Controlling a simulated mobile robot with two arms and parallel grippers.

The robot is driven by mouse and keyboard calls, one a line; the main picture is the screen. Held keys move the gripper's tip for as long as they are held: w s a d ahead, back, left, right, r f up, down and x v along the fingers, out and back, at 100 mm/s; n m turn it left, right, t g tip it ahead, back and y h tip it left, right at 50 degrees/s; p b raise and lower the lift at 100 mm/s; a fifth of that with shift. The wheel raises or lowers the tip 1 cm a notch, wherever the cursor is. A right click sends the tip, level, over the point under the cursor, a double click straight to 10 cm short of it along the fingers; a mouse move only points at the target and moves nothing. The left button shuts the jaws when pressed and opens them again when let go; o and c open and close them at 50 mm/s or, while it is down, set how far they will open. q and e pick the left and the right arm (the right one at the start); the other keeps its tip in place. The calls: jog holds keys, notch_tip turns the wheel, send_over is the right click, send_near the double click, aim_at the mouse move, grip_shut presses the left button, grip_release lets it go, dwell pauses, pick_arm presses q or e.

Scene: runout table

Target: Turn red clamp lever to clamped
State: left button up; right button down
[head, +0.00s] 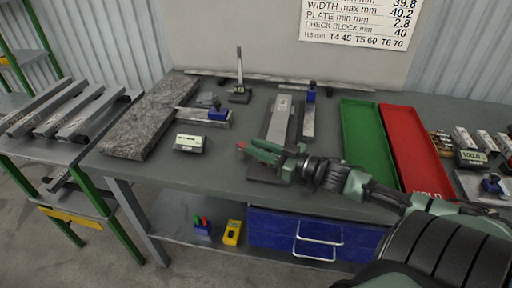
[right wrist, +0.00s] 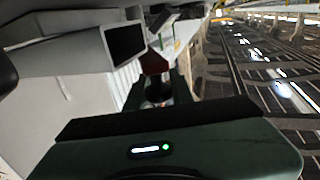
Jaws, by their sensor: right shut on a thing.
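The red clamp lever (head: 241,145) shows as a small red tip at the end of my right gripper (head: 256,150), near the front middle of the table. My right gripper is shut on the lever; its fingers hide most of it. A dark base plate (head: 262,174) lies below the gripper, mostly covered. In the right wrist view a dark reddish piece (right wrist: 153,62) shows beyond the fingers (right wrist: 157,92); its details are unclear. My left gripper is in neither view.
A grey stone plate (head: 150,118) and a small display (head: 190,143) lie to the left. A green tray (head: 366,140) and a red tray (head: 412,150) lie right. Bare table shows left of the gripper.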

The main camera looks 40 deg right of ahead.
jog(key=shift+y, duration=0.3)
jog(key=c, duration=1.2)
grip_release()
jog(key=shift+v, duration=3.9)
